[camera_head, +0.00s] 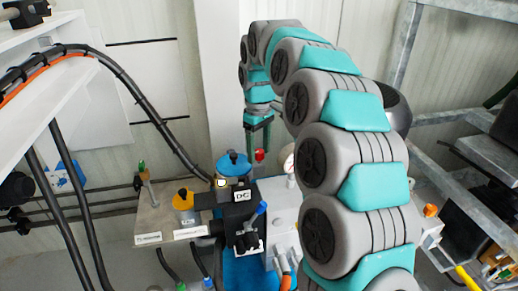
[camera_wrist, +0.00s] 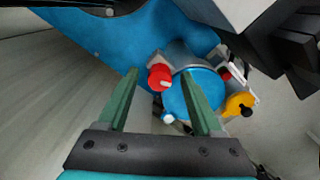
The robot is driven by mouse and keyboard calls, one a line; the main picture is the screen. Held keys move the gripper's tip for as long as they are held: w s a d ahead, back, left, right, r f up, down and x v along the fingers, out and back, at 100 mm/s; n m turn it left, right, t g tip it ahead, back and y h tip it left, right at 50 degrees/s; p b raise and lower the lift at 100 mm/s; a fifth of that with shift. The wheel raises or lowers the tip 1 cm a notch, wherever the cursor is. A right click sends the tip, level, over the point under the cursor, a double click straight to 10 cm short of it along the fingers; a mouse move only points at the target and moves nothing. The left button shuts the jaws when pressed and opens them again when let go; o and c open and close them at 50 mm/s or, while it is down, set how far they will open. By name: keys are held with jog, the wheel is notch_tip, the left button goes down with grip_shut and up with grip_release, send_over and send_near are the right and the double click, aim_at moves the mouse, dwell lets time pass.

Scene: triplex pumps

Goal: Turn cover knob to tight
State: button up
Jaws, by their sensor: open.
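My gripper (camera_head: 258,140) hangs down above the pump unit, near the red knob (camera_head: 259,155). In the wrist view my gripper (camera_wrist: 160,74) is open, with its two green fingers apart and nothing held. A red knob with a pale end (camera_wrist: 160,78) appears between the fingertips in that view; its distance from them is unclear. A round blue cap (camera_head: 233,165) sits on the pump, left of my gripper in the head view. A yellow-orange knob (camera_head: 183,198) stands further left. No label shows which one is the cover knob.
A black block marked DC (camera_head: 241,195) and a blue-handled lever (camera_head: 256,214) stand in front of the blue cap. Black hoses (camera_head: 150,105) run at the left. A metal frame (camera_head: 402,45) stands at the right. The wrist view shows a large blue body (camera_wrist: 120,35) close by.

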grip_shut()
dwell(0.4)
dwell(0.4)
jog(key=m, duration=0.5)
jog(key=shift+m, duration=0.4)
jog(key=m, duration=0.5)
jog(key=shift+m, duration=0.3)
jog(key=m+p, duration=0.1)
jog(key=m, duration=0.5)
jog(key=shift+r, duration=0.15)
jog(key=m+p, duration=0.1)
jog(key=m, duration=0.4)
jog(key=shift+p, duration=0.35)
jog(key=shift+m, duration=0.3)
